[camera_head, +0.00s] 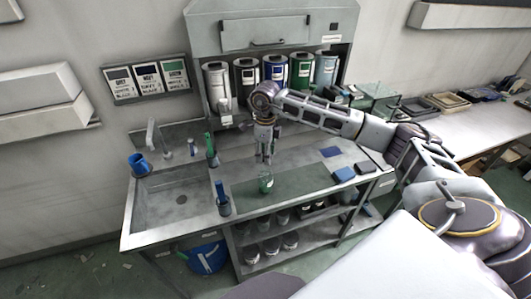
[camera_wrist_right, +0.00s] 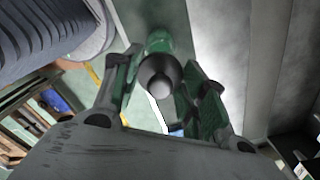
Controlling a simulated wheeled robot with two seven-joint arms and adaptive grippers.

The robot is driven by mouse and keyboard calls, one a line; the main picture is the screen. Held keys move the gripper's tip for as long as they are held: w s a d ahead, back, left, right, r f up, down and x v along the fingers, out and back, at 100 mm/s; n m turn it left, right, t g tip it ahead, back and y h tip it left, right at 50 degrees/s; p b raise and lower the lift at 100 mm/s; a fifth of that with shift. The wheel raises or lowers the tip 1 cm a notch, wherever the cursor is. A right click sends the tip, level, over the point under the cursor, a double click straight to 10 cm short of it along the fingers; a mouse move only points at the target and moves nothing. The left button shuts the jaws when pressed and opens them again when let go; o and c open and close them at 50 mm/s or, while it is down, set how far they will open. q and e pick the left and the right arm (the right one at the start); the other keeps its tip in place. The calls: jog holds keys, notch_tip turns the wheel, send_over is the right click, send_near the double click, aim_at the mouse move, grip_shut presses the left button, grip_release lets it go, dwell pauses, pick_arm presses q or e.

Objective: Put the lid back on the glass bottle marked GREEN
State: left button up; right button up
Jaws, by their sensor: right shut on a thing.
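A small green glass bottle (camera_head: 265,185) stands on the dark green mat (camera_head: 295,180) on the counter; its marking is too small to read. My right gripper (camera_head: 265,160) points down just above this bottle. In the right wrist view its fingers (camera_wrist_right: 160,98) are closed around a dark grey, round, lid-like piece with a paler knob (camera_wrist_right: 160,86). Green glass (camera_wrist_right: 158,43) shows beyond that piece. The head view is too small to show the piece in the fingers or whether it touches the bottle. My left gripper is out of view.
A tall green bottle (camera_head: 211,150) and a blue one (camera_head: 222,198) stand left of the mat. A sink (camera_head: 165,207) and blue mug (camera_head: 138,164) are farther left. Several labelled canisters (camera_head: 275,68) line the back. Blue pads (camera_head: 344,174) lie at the right.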

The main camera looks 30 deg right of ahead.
jog(key=shift+f+b, duration=0.9)
jog(key=shift+f, duration=1.15)
jog(key=shift+f+b, duration=0.75)
jog(key=shift+f, duration=0.25)
jog(key=shift+f+b, duration=0.15)
jog(key=shift+b, duration=0.55)
dwell(1.2)
dwell(0.4)
jog(key=o, duration=0.8)
jog(key=shift+o, duration=0.3)
jog(key=o, duration=0.5)
jog(key=shift+c, duration=0.2)
